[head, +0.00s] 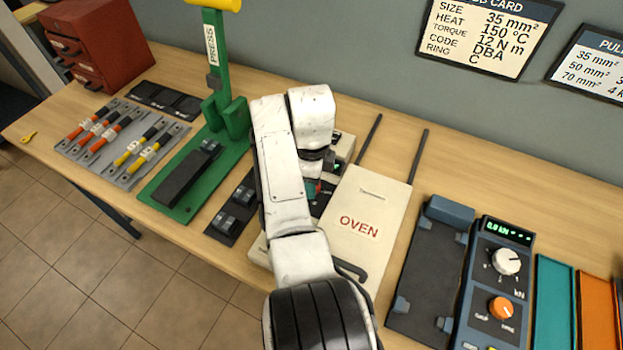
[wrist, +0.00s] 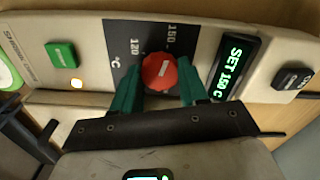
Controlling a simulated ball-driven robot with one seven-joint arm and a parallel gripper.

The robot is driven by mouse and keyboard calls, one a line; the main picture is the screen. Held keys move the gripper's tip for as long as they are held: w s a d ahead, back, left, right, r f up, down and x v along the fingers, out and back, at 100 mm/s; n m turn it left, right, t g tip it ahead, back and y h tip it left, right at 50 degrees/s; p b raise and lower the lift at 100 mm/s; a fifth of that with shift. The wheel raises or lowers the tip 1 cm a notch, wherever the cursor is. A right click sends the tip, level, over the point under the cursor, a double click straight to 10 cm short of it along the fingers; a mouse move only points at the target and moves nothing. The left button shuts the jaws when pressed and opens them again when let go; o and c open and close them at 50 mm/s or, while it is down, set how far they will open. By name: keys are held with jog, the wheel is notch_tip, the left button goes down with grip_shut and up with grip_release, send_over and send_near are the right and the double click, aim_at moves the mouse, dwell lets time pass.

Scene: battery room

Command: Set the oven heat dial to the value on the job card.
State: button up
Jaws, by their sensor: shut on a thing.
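The job card (head: 488,35) on the wall reads HEAT 150 °C. The cream oven (head: 372,205) stands on the bench; my arm hides much of its control panel in the head view. In the wrist view the red heat dial (wrist: 160,69) sits between the teal fingers of my gripper (wrist: 158,83), which is shut on it. The scale beside the dial shows 120 and 150. A white mark shows on the dial's face. The oven display (wrist: 235,68) reads SET 150 C in green. The gripper (head: 314,189) is partly hidden in the head view.
A green button (wrist: 62,54) and a black button (wrist: 292,78) flank the dial on the panel. A green press (head: 217,75) stands left of my arm. A tester (head: 494,285) with a white and an orange knob lies to the right.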

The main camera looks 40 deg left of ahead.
jog(key=shift+w+r, duration=0.15)
jog(key=o, duration=1.1)
jog(key=shift+c, duration=0.2)
notch_tip(320, 180, up, 11)
jog(key=shift+f+b, duration=0.2)
jog(key=shift+b, duration=0.25)
